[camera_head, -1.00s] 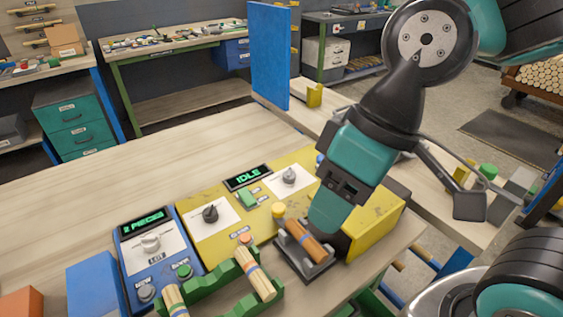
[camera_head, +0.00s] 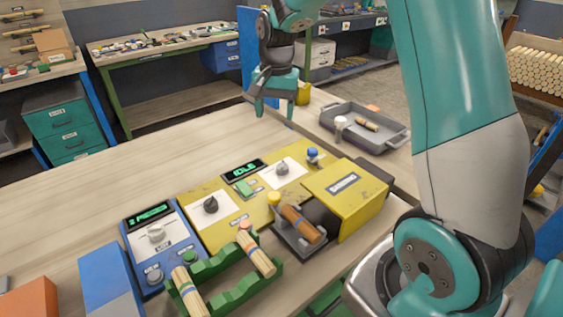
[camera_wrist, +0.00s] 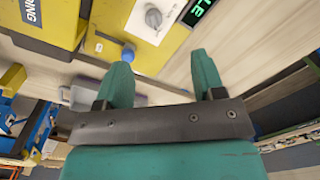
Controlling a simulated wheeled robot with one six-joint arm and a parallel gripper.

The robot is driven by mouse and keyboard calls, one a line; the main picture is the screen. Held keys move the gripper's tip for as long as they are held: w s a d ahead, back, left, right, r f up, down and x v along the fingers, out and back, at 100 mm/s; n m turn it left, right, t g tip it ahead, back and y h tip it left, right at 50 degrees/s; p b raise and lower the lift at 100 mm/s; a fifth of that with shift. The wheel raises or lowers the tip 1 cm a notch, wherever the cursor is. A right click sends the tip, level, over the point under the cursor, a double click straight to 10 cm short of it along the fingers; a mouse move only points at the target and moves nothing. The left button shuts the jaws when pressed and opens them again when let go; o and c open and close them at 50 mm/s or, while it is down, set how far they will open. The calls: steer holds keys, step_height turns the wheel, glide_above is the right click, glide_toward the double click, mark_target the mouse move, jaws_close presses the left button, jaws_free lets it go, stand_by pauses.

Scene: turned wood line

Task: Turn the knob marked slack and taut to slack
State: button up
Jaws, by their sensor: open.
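The yellow panel (camera_head: 222,229) carries a black knob (camera_head: 210,204) on a white plate at left and a grey knob (camera_head: 282,169) on a white plate at right. The plate lettering is too small to read, so I cannot tell which knob is marked slack and taut, or its setting. The grey knob also shows in the wrist view (camera_wrist: 153,18). My gripper (camera_head: 275,111) is open and empty, above the bench behind the panel, apart from both knobs. In the wrist view, my fingertips (camera_wrist: 160,62) have nothing between them.
A display (camera_head: 243,173) reads IDLE. A blue knob (camera_head: 312,154) stands beside the grey knob's plate. A yellow housing (camera_head: 345,198) and a cradle holding a brown cylinder (camera_head: 302,225) are at right. A blue box (camera_head: 158,240) and green rack (camera_head: 232,290) stand in front.

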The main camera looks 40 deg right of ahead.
mark_target(283, 162)
steer(key=d+f, duration=0.1)
steer(key=f, duration=0.5)
steer(key=w+d+f+m+p, duration=0.1)
steer(key=f, duration=0.5)
steer(key=d+f+m+p, duration=0.1)
steer(key=f, duration=0.6)
steer(key=shift+w+d, duration=0.25)
steer(key=shift+w, duration=0.1)
steer(key=c, duration=0.9)
